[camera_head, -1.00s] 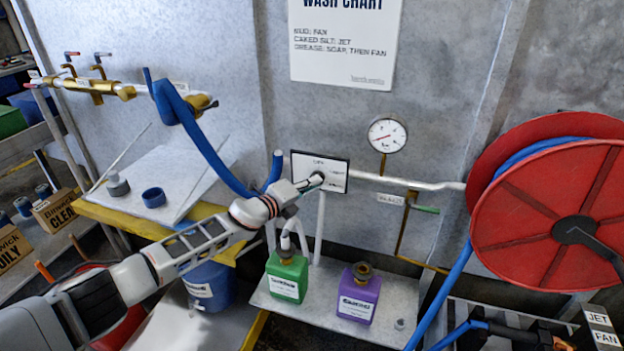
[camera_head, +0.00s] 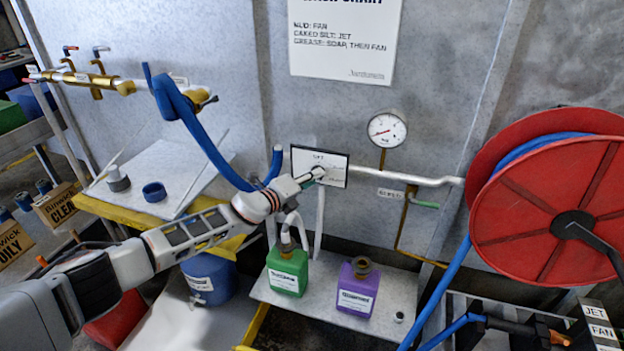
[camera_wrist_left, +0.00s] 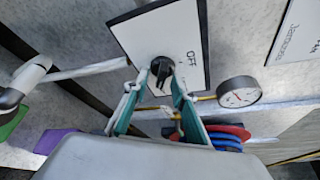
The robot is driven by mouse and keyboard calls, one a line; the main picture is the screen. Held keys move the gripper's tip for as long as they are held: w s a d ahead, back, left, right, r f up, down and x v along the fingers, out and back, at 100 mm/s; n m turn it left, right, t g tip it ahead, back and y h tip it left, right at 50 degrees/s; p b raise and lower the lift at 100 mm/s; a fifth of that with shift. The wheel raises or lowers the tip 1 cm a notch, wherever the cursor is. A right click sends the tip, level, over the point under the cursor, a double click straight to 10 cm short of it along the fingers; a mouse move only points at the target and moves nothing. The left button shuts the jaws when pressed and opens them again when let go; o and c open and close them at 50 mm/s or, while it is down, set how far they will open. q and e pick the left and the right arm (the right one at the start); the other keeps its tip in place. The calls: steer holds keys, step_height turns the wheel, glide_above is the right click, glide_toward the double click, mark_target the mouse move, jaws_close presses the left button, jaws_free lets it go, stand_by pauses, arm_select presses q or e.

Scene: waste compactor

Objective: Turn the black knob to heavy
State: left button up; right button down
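The black knob (camera_wrist_left: 160,68) is in the middle of a white, black-edged panel (camera_wrist_left: 192,28) on the wall. "OFF" shows beside the knob in the left wrist view; the other labels are too blurred to read. The panel also shows in the head view (camera_head: 335,159), where my gripper partly covers it and the knob. My left gripper (camera_head: 317,176) is at the panel. In the left wrist view its two green-lined fingers (camera_wrist_left: 160,80) are spread, one on each side of the knob. I cannot tell whether they touch it. My right gripper is not in view.
A pipe (camera_head: 410,180) and a pressure gauge (camera_head: 386,130) are right of the panel. Green (camera_head: 288,272) and purple (camera_head: 356,288) bottles stand on a shelf below. A blue hose (camera_head: 205,140) hangs left of the panel. A red hose reel (camera_head: 530,220) is at the right.

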arm_select(q)
steer(key=v, duration=1.2)
stand_by(0.6)
steer(key=s+d+f+n, duration=0.4)
steer(key=s+f+n, duration=0.1)
steer(key=s+n, duration=0.15)
steer(key=s+d+f+n, duration=0.3)
steer(key=s+f+n, duration=0.25)
steer(key=s, duration=0.25)
steer(key=s+a+f+n+g+y, duration=0.1)
steer(key=s+a+f+n+y, duration=0.3)
steer(key=s+a+f+n, duration=0.3)
steer(key=s+a+f+n+g+y, duration=0.1)
steer(key=s+a+f+n+y, duration=0.2)
steer(key=s+a+f+n, duration=0.5)
steer(key=s+a+f, duration=0.3)
steer(key=s+a, duration=0.3)
steer(key=s, duration=0.1)
steer(key=shift+s+a+f+y, duration=0.2)
steer(key=shift+s+y, duration=0.15)
steer(key=shift+y, duration=0.05)
